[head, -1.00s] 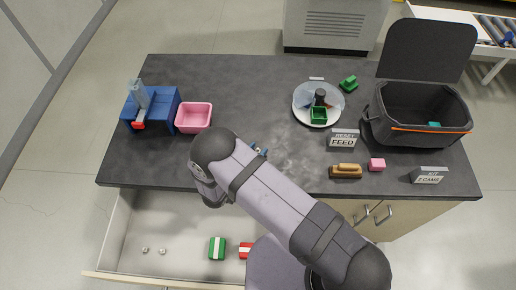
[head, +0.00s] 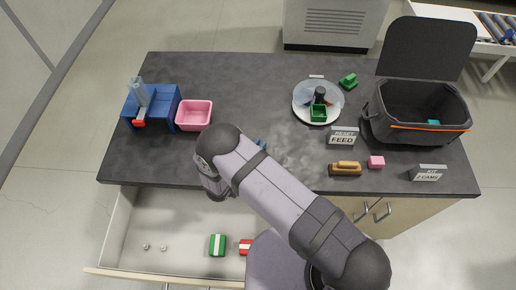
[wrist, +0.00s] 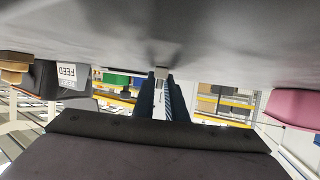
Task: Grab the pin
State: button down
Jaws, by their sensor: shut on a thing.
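My gripper (wrist: 163,82) points along the dark worktop, which fills the top of the wrist view. Its two dark fingers are closed on a small grey metal piece, which looks like the pin (wrist: 161,72), at the fingertips. The pin is at or very near the worktop surface; I cannot tell whether it touches. In the head view my arm hides the pin and most of the gripper; only a small blue bit (head: 262,144) shows beside the arm.
A pink bin (head: 194,115) and a blue stand (head: 165,108) are at the left. A round plate (head: 300,105), a FEED sign (head: 342,136), a brush (head: 345,169) and an open black case (head: 385,120) are at the right. Below, an open drawer (head: 130,225) holds small silver pieces.

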jog(key=shift+r, duration=0.1)
dwell(0.3)
jog(key=shift+r+b, duration=1.25)
jog(key=shift+r, duration=3.65)
